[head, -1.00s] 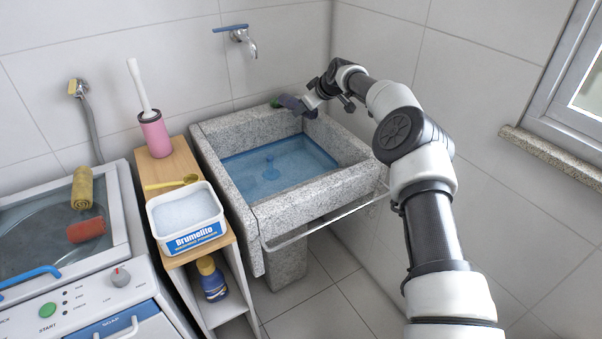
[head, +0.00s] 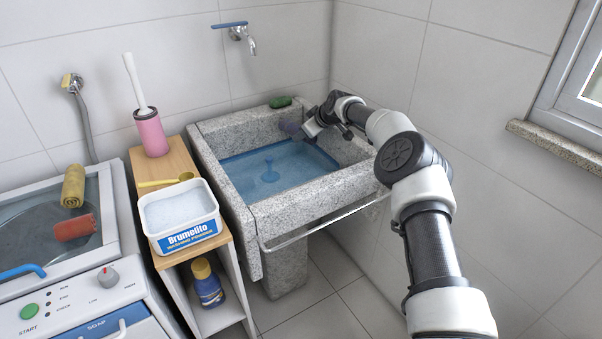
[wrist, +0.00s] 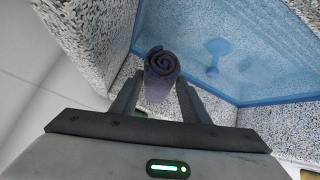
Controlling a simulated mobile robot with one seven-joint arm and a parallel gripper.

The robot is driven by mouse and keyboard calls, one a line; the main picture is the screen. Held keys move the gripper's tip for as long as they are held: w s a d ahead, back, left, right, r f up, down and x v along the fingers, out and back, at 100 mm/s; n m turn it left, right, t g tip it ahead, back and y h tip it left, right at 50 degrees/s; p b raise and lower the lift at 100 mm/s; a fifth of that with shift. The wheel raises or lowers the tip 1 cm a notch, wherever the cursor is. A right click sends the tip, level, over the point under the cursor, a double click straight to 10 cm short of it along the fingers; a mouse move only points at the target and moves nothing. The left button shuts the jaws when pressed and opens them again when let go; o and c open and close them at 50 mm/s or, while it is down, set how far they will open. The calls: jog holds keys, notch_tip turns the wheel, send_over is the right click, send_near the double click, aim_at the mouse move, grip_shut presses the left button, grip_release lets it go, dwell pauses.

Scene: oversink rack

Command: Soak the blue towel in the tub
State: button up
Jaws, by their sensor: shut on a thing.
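The blue towel (head: 291,128) is a dark, tight roll, partly hidden by my gripper (head: 306,131) in the head view. My gripper is shut on it, and the wrist view shows the towel's spiral end (wrist: 161,66) between the two fingers (wrist: 157,92). The tub (head: 318,193) is a grey speckled stone basin with clear blue water (head: 262,178) in it. The towel is inside the tub near the back wall, low by the water's far edge. I cannot tell whether it touches the water.
A green soap bar (head: 280,102) lies on the tub's back rim. A tap (head: 243,37) is on the wall above. Left of the tub, a wooden shelf (head: 184,143) holds a washing powder box (head: 180,215), and a yellow roll (head: 73,186) and red cloth (head: 75,228) lie on the washer.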

jog(key=o, duration=1.2)
jog(key=shift+o, duration=0.2)
jog(key=shift+r, duration=0.1)
jog(key=p+v, duration=0.2)
jog(key=v, duration=1.5)
jog(key=s+d+r+m+g+h+p, duration=0.15)
jog(key=s+r, duration=0.35)
jog(key=s, duration=0.5)
jog(key=s+d+r+m+h+p, duration=0.15)
jog(key=s+r, duration=0.25)
jog(key=s, duration=0.7)
jog(key=s+d+r+m+g+h+p, duration=0.1)
jog(key=s+d+r+m+h, duration=0.3)
jog(key=s, duration=0.6)
jog(key=s+d+f+m+y+b, duration=0.1)
jog(key=s+d+f+m+b, duration=0.1)
jog(key=s, duration=0.7)
jog(key=s+d+f+m+y+b, duration=0.1)
jog(key=s+d+m+b, duration=0.1)
jog(key=s, duration=0.7)
notch_tip(320, 180, up, 20)
jog(key=p, duration=2)
jog(key=shift+a, duration=0.2)
